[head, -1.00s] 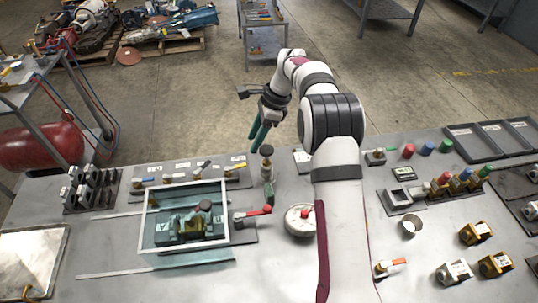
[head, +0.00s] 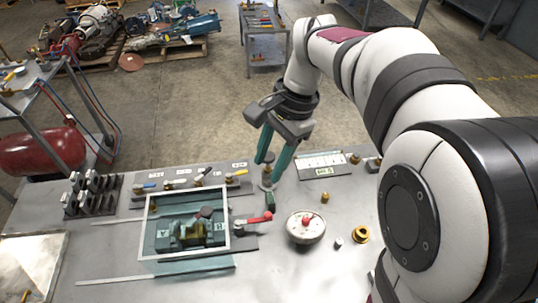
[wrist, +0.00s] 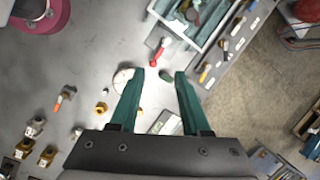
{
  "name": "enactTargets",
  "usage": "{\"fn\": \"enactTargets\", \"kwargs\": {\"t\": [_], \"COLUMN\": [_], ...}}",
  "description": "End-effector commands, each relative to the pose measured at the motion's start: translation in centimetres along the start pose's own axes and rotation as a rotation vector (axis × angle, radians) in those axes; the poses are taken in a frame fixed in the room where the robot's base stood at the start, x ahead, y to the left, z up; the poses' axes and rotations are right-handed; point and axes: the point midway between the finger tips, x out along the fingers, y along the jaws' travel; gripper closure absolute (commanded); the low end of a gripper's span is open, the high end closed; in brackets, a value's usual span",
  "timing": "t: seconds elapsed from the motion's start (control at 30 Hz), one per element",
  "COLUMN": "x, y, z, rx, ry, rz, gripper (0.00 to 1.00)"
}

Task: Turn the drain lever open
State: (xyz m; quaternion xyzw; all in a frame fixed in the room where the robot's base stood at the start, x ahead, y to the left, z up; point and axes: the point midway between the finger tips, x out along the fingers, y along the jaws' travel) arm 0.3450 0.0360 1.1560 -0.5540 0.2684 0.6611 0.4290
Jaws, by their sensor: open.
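A valve with a red lever (head: 258,217) sits on the bench just right of a white-framed tank (head: 231,241). I take it for the drain lever, but I cannot read a label on it. The lever points right, away from the tank. In the wrist view the red lever (wrist: 157,48) lies beyond my fingertips, apart from them. My gripper (head: 267,173) has two teal fingers, open and empty, above the bench behind the lever. It also shows in the wrist view (wrist: 160,74). The tank holds a teal fitting (head: 196,231).
A round white gauge (head: 305,227) stands right of the lever. Several small valves with coloured levers (head: 190,178) line the back left. A brass ring (head: 361,234) and a labelled white panel (head: 321,165) are to the right. My arm hides the bench's right side.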

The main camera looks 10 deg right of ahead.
Motion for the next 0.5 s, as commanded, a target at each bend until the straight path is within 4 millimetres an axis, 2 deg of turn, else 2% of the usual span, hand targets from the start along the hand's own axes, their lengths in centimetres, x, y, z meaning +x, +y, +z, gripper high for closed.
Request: {"fn": "enactTargets", "kwargs": {"t": [0.13,0.4,0.47,0.5], "x": [0.0,0.0,0.1,0.2], "y": [0.9,0.8,-0.2,-1.7], "z": [0.6,0.6,0.1,-0.7], "rx": [-0.027,-0.028,-0.015,0.007], "ry": [0.005,0.006,0.014,0.027], "rz": [0.004,0.005,0.015,0.027], "gripper": [0.53,0.53,0.53,0.53]}}
